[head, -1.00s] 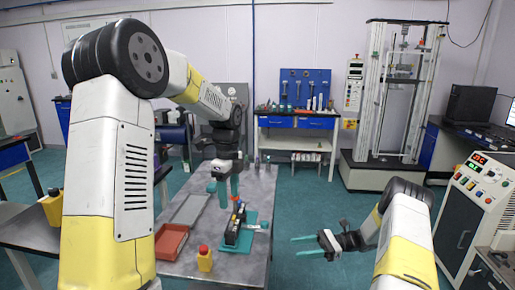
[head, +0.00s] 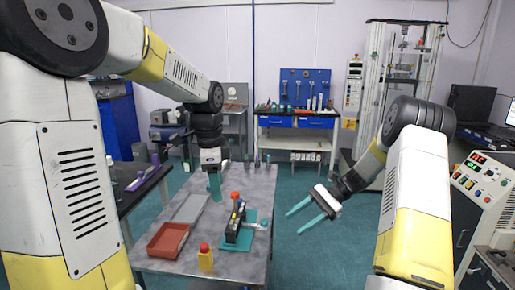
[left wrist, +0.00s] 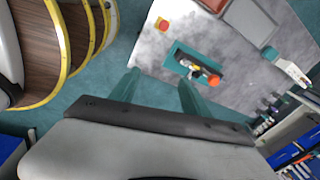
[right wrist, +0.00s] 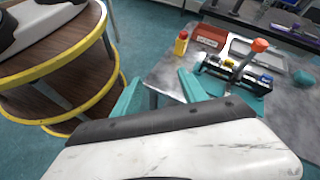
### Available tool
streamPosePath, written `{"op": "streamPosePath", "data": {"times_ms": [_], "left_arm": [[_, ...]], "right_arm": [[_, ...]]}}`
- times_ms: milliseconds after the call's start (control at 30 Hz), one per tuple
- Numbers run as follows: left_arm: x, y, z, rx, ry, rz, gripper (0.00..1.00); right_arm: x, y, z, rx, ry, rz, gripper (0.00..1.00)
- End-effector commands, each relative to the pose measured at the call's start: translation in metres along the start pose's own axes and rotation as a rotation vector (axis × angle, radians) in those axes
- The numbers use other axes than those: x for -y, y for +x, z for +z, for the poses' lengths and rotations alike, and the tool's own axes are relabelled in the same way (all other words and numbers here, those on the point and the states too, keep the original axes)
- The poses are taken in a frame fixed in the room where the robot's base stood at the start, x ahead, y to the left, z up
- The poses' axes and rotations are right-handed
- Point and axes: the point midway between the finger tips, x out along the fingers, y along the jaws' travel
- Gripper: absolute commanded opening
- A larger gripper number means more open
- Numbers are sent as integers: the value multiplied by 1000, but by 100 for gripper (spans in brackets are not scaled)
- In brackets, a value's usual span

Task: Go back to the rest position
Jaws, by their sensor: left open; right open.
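My left gripper (head: 214,186) hangs over the far part of the grey table (head: 262,190), pointing down, left of the black device. In the left wrist view its teal fingers (left wrist: 160,88) are apart with nothing between them. My right gripper (head: 310,216) is to the right of the table, over the floor, with its teal fingers spread and empty. They also show apart in the right wrist view (right wrist: 158,88). A black device (head: 235,222) with an orange-topped lever stands on a teal mat (head: 243,244) on the table.
A red tray (head: 167,240), a grey tray (head: 191,208) and a yellow bottle with a red cap (head: 205,258) are on the table. A side table (head: 135,195) is at left. A control cabinet (head: 480,200) is at right. Green floor (head: 335,260) is clear between.

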Motion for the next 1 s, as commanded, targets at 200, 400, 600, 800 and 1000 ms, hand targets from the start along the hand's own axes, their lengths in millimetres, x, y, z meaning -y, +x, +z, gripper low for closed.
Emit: {"op": "streamPosePath", "data": {"times_ms": [200, 400, 600, 800, 1000], "left_arm": [[-35, -34, 15, -50, -288, -75, 55], [-68, -56, 26, -115, -549, -128, 55], [-103, -70, 36, -197, -810, -166, 55], [-137, -77, 44, -295, -1067, -188, 55], [-164, -78, 49, -386, -1274, -189, 55]], "right_arm": [[-12, -17, 80, -258, -231, 119, 50], [-37, -28, 140, -480, -449, 211, 50], [-70, -36, 190, -696, -680, 288, 50], [-106, -41, 228, -906, -915, 350, 50], [-135, -43, 249, -1076, -1108, 388, 50]]}}
